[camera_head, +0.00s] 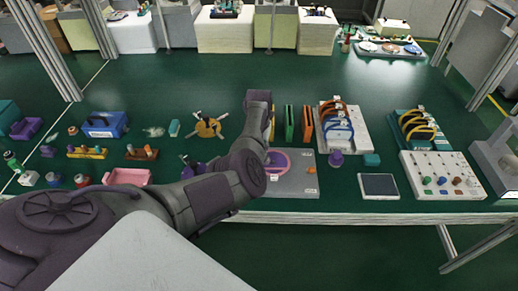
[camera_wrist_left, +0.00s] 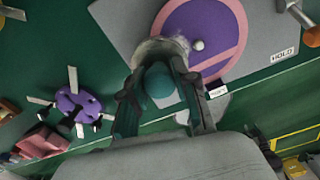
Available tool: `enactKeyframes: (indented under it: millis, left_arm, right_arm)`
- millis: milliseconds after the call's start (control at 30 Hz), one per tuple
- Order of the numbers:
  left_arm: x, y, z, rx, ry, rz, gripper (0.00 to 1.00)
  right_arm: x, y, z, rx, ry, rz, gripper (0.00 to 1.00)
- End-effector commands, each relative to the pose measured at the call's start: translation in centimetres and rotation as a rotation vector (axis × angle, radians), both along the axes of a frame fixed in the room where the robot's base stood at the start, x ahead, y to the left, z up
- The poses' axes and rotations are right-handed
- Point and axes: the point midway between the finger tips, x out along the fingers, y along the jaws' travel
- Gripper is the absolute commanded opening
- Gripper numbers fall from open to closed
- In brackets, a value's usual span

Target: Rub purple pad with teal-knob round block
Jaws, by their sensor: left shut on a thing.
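In the left wrist view my left gripper (camera_wrist_left: 162,88) is shut on the teal knob (camera_wrist_left: 159,79) of a round block (camera_wrist_left: 160,46). The block is pale grey, and the fingers hide much of it. It overlaps the left edge of the pad's pink ring; I cannot tell whether it touches the surface. The purple pad (camera_wrist_left: 205,27) lies inside the pink ring on a grey plate (camera_wrist_left: 262,32) marked HOLD. In the head view the pad (camera_head: 279,159) and plate (camera_head: 296,186) are partly covered by my left arm, which hides the gripper. My right gripper is not in view.
A small white spot (camera_wrist_left: 197,45) shows on the pad, and an orange knob (camera_head: 311,170) stands on the plate. A purple clamp-like item (camera_wrist_left: 78,103) lies beside the plate. Green and orange upright panels (camera_head: 290,123) stand behind.

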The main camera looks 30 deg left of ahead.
Motion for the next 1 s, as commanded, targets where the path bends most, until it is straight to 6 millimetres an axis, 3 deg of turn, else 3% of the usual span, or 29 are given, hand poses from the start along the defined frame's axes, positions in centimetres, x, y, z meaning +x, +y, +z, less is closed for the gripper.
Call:
enactKeyframes:
  millis: [1000]
  left_arm:
    - [0.1,0.0,-0.9,0.0,-0.001,0.0,0.01]
  right_arm:
    - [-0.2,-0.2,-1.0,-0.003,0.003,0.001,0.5]
